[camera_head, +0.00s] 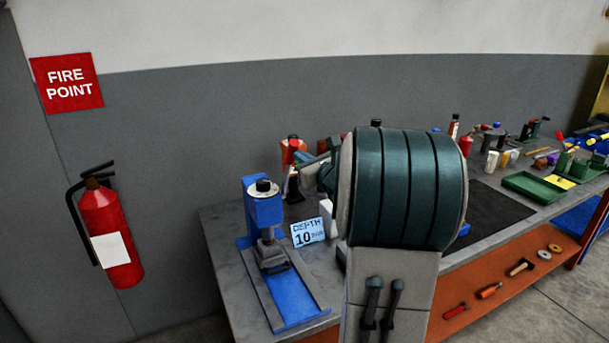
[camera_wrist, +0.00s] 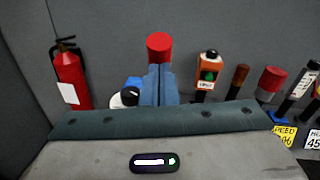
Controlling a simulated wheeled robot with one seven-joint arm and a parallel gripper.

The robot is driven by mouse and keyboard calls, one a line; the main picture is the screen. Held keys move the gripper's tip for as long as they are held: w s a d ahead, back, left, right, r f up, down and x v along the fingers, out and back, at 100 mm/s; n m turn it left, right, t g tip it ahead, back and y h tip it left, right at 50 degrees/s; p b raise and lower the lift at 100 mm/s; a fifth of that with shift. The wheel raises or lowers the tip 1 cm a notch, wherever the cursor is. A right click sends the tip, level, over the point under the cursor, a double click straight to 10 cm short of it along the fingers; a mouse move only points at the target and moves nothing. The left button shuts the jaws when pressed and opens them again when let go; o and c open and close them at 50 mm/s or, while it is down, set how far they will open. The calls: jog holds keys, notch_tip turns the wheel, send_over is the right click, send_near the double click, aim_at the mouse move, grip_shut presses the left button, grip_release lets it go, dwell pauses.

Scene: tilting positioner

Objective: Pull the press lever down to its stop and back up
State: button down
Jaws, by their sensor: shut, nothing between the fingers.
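The blue press (camera_head: 265,212) stands on the left end of the bench, upright on a blue base. Part of it, with its round dial (camera_wrist: 126,98), shows in the wrist view left of my fingers. A red knob (camera_wrist: 159,45), apparently the lever's end, is straight beyond my fingertips in the wrist view. The lever's shaft is hidden behind my fingers. My gripper (camera_head: 299,157) is right of the press head, its fingers shut and empty. In the wrist view the fingertips (camera_wrist: 158,68) appear just below the knob; I cannot tell if they touch it.
A blue "DEPTH 10" card (camera_head: 307,232) stands right of the press. An orange bottle (camera_wrist: 208,80) and several other items stand behind and right of my fingers. A green tray (camera_head: 537,187) lies farther right. A fire extinguisher (camera_head: 108,235) hangs on the left wall.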

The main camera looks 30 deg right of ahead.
aim_at(298, 146)
jog(key=shift+w+d+r, duration=0.1)
jog(key=shift+w+r, duration=0.35)
jog(key=shift+w, duration=0.2)
jog(key=shift+w+r, duration=0.45)
jog(key=shift+w, duration=0.15)
jog(key=shift+r, duration=0.4)
jog(key=shift+w+r, duration=0.1)
jog(key=shift+f+b, duration=0.3)
jog(key=shift+b, duration=0.2)
jog(key=s+r+b, duration=0.2)
jog(key=s+b, duration=0.1)
jog(key=s, duration=1)
jog(key=shift+d+r, duration=0.3)
jog(key=shift+r, duration=0.05)
